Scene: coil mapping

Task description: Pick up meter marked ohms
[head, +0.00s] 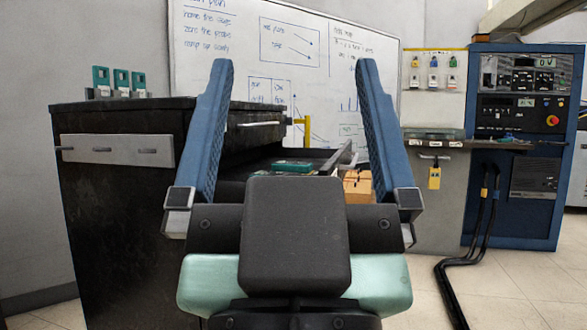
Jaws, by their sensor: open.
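Three teal handheld meters (119,80) stand upright in a row on top of the black cabinet at the left. Another teal object (291,167), perhaps a meter, lies in an open drawer of the cabinet, seen between my fingers. No marking can be read on any of them, so I cannot tell which is marked ohms. My gripper (294,64) is wide open and empty, its blue fingers pointing up in the picture. Its body hides the lower part of the drawer.
The black cabinet (120,220) fills the left. A yellow-brown box (357,187) sits by the drawer's right side. A blue instrument rack (520,205) stands at the right, with black cables (446,275) on the floor. A whiteboard (235,50) hangs behind. Floor at right is partly clear.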

